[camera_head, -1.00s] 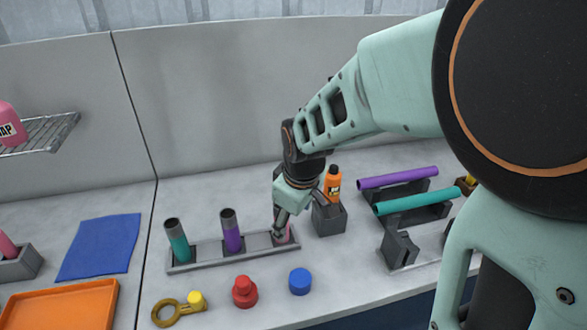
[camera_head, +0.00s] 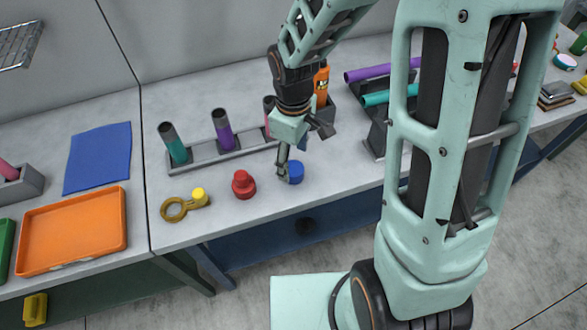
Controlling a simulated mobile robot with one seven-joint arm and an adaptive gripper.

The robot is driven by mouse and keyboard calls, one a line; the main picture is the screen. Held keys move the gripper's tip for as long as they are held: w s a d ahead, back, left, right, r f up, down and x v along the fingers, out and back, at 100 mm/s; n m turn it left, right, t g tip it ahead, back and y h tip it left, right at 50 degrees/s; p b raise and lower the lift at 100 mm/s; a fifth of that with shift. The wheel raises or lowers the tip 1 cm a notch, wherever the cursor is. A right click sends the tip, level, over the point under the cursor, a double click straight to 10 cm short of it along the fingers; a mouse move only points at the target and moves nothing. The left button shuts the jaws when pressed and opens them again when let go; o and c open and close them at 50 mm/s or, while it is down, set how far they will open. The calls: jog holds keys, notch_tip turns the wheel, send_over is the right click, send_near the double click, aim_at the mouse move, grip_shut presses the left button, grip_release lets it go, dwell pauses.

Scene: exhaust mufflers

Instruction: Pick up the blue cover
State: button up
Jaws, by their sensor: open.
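The blue cover (camera_head: 295,173) is a short round cap on the grey table near its front edge. My gripper (camera_head: 300,160) is open and close to the cover, with one finger at its left side and the other above and to its right. The finger at the left overlaps the cover's edge in this view, and I cannot tell whether they touch. The cover appears to rest on the table.
A red cover (camera_head: 243,184) and a yellow cover (camera_head: 198,197) by a brass ring lie to the left. Behind, a grey rack (camera_head: 200,157) holds upright teal, purple and pink tubes. An orange bottle (camera_head: 321,85) stands behind my gripper.

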aim_at(292, 167)
jog(key=shift+w+a+f, duration=0.1)
jog(key=shift+f, duration=1.2)
jog(key=shift+w+a+f, duration=0.1)
jog(key=shift+f, duration=1.15)
jog(key=shift+c, duration=0.3)
jog(key=c, duration=0.9)
jog(key=shift+o, duration=0.2)
